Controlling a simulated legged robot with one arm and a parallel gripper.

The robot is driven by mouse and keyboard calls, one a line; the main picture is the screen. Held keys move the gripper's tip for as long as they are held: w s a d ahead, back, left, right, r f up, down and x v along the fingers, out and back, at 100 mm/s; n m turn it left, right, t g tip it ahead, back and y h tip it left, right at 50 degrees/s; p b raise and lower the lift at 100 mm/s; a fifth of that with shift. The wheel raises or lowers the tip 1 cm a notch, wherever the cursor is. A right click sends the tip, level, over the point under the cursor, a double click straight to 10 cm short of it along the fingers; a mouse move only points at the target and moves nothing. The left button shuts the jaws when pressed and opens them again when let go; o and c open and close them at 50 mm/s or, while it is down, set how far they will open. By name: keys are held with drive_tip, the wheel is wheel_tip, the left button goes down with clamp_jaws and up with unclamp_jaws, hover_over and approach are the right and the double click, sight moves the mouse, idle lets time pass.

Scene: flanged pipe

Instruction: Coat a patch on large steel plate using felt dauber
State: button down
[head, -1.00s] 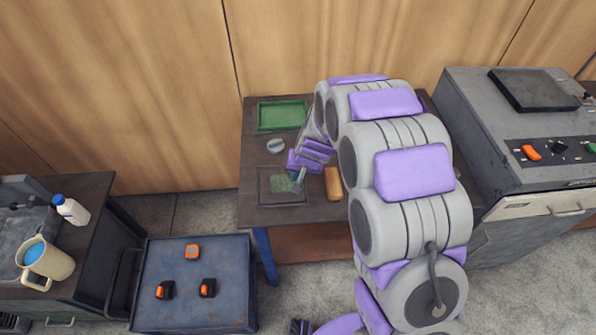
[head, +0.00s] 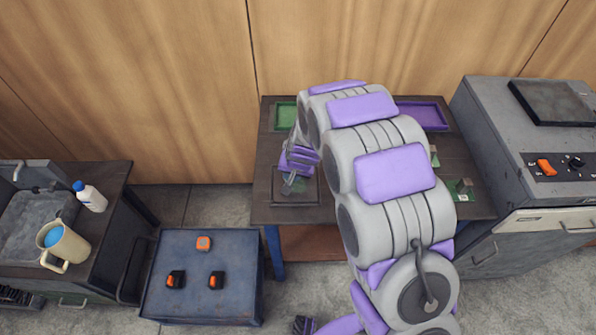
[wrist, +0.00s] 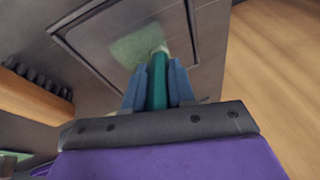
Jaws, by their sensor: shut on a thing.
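The large steel plate (head: 308,198) is a dark grey square with a darker outline, flat on the workbench; part of it also shows in the wrist view (wrist: 92,38). A speckled pale green patch (wrist: 135,45) lies on it. My gripper (head: 289,182) is over the plate, and in the wrist view (wrist: 158,80) its blue fingers are shut on the green handle of the felt dauber (wrist: 157,88). The dauber's pale tip end (wrist: 159,50) is at the patch's edge. I cannot tell whether it touches the plate.
A green tray (head: 284,117) and a purple tray (head: 428,104) lie at the bench's back. A wooden brush (wrist: 38,98) lies beside the plate. Small green-based items (head: 463,188) stand at the right. A grey machine (head: 505,150) borders the bench; a blue cart (head: 205,298) stands front left.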

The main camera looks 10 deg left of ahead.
drive_tip(key=shift+s+a, duration=0.2)
drive_tip(key=shift+a, duration=0.65)
drive_tip(key=shift+s+d, duration=0.1)
drive_tip(key=shift+s, duration=0.3)
drive_tip(key=shift+w+d+f+b, duration=0.1)
drive_tip(key=shift+w+d+b, duration=0.15)
drive_tip(key=shift+d, duration=1)
drive_tip(key=shift+w+d+r+b, duration=0.1)
drive_tip(key=shift+w+d+b, duration=0.2)
drive_tip(key=shift+d, duration=0.9)
drive_tip(key=shift+w+d+f+b, duration=0.1)
drive_tip(key=shift+w+d+b, duration=0.15)
drive_tip(key=shift+d, duration=1)
drive_tip(key=shift+s+d, duration=0.1)
drive_tip(key=shift+s, duration=0.35)
drive_tip(key=shift+s+a+r+p, duration=0.1)
drive_tip(key=shift+s+a+p, duration=0.2)
drive_tip(key=shift+a, duration=0.6)
drive_tip(key=shift+s+a+r+p, duration=0.1)
drive_tip(key=shift+a+p, duration=0.3)
drive_tip(key=shift+a, duration=0.5)
drive_tip(key=shift+s+a+r+p, duration=0.15)
drive_tip(key=shift+a+p, duration=0.2)
drive_tip(key=shift+a, duration=0.55)
drive_tip(key=shift+s+a+f+p, duration=0.1)
drive_tip(key=shift+a+f+p, duration=0.05)
drive_tip(key=shift+a, duration=0.35)
drive_tip(key=shift+s+a+f+p, duration=0.1)
drive_tip(key=shift+a+p, duration=0.05)
drive_tip(key=shift+a, duration=0.35)
